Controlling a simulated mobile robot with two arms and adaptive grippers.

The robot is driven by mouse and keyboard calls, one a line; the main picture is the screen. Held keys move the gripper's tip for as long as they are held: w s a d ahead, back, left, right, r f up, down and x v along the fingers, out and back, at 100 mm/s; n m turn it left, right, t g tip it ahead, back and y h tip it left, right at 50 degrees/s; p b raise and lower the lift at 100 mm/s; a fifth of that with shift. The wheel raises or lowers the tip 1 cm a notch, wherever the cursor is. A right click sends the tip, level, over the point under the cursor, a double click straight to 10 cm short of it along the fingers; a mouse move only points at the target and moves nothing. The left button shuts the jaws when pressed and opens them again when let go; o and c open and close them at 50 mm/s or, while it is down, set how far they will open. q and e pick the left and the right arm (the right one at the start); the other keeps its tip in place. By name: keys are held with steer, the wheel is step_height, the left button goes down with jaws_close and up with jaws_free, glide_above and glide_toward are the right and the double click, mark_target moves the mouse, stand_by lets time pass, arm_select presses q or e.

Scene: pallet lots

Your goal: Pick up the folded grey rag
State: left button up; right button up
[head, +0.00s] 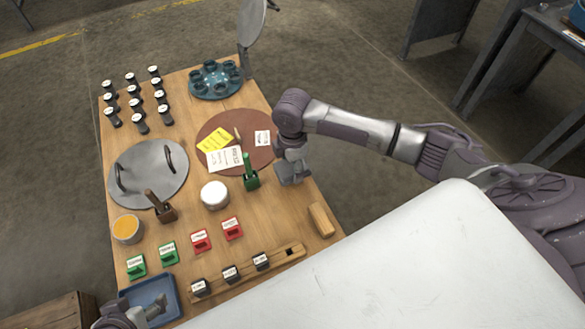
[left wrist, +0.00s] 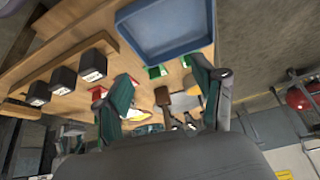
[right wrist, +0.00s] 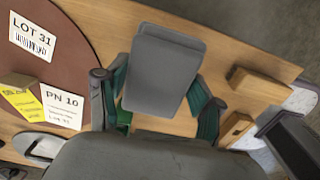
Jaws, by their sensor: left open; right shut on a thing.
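The folded grey rag (right wrist: 165,68) is a flat, rounded grey block between the green-padded fingers of my right gripper (right wrist: 158,105) in the right wrist view. The right gripper is shut on it. In the head view the rag (head: 292,174) shows below my right wrist at the table's right edge, beside the brown round mat. I cannot tell whether it touches the table. My left gripper (head: 140,318) is at the bottom left of the head view, by the blue tray. Its fingers (left wrist: 160,100) stand apart and empty in the left wrist view.
A green-handled tool (head: 250,172) stands close left of the right gripper. A wooden block (head: 321,220) lies nearer the front right edge. The brown mat (head: 212,128) bears cards. A white round tub (head: 214,195) and the blue tray (head: 172,291) are also on the table.

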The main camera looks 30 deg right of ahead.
steer(key=shift+s+d+r, duration=0.65)
steer(key=shift+s+r, duration=0.05)
steer(key=shift+s, duration=0.1)
arm_select(q)
steer(key=s+f+g+p, duration=0.1)
steer(key=s+a+f+g+p, duration=0.1)
steer(key=p, duration=0.1)
steer(key=shift+s+f+y, duration=0.2)
steer(key=shift+s+y, duration=0.1)
steer(key=shift+s, duration=0.1)
steer(key=shift+w+f+g, duration=0.1)
steer(key=shift+f+g, duration=0.2)
steer(key=shift+f, duration=0.25)
arm_select(e)
steer(key=s+d+r, duration=0.5)
steer(key=s+d, duration=0.1)
steer(key=s, duration=0.1)
steer(key=shift+s+r, duration=0.25)
